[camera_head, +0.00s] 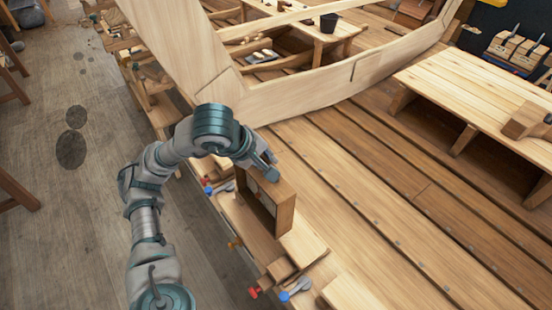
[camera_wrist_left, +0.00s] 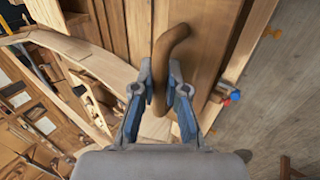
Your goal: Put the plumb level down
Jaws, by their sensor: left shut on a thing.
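The plumb level (camera_head: 284,205) looks like an upright wooden frame with a dark recessed face, near the middle of the head view. In the left wrist view its brown curved handle (camera_wrist_left: 168,48) passes between the blue fingers. My left gripper (camera_head: 268,173) is at the top of the frame. In the wrist view my left gripper (camera_wrist_left: 161,92) is shut on the handle. The frame stands over a pale board at the hull's edge; I cannot tell whether its bottom touches. My right gripper is not in view.
Long hull planks (camera_head: 360,205) run to the right of the frame, mostly clear. Red and blue-handled clamps (camera_head: 292,289) line the near edge. A slatted wooden bench (camera_head: 480,90) stands at the right. The floor (camera_head: 60,200) lies left.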

